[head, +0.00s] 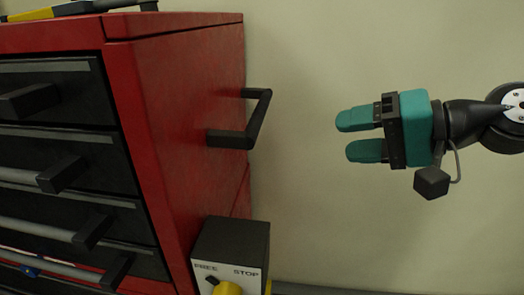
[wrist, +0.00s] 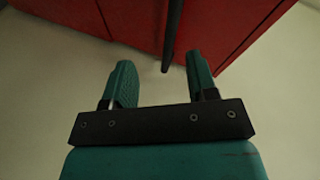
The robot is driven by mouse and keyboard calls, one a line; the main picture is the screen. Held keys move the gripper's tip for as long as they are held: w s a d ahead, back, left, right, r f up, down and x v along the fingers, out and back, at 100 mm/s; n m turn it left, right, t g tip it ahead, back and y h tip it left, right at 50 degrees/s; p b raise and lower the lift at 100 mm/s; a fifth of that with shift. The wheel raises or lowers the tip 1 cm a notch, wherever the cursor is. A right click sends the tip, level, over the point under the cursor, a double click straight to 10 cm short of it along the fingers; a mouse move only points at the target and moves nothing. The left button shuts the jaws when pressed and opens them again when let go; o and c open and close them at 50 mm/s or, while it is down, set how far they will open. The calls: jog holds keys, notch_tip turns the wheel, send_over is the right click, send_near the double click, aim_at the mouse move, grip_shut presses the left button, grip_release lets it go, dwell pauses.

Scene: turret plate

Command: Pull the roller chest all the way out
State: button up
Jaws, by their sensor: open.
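The red roller chest (head: 185,110) with black drawers stands at the left in the head view. A black bar handle (head: 258,118) sticks out from its right side. My gripper (head: 352,136) is to the right of the handle, open and empty, with its teal fingers pointing left at it and a gap between. In the wrist view the red chest (wrist: 240,25) fills the top. The dark handle (wrist: 171,40) comes down between the lines of my two fingers (wrist: 160,78), and its lower end shows near the fingertips. I cannot tell whether it lies between them in depth.
A dark box (head: 232,245) marked FREE and STOP, with a yellow part, sits low at the chest's right corner. A yellow and black tool (head: 60,10) lies on the chest top. The pale wall behind my gripper is bare.

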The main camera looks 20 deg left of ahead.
jog(key=w+a+f+m+t+y+b, duration=0.25)
jog(key=w+f+m+y+b, duration=0.25)
jog(key=w+f+b, duration=0.25)
jog(key=p, duration=1)
send_near(259, 106)
jog(key=shift+m+g+y, duration=0.25)
jog(key=shift+m+y, duration=0.15)
jog(key=x, duration=0.3)
jog(key=f+x, duration=0.1)
jog(key=x, duration=0.5)
jog(key=shift+w+a+f, duration=0.15)
jog(key=shift+a+f, duration=0.1)
jog(key=shift+a, duration=0.2)
grip_shut()
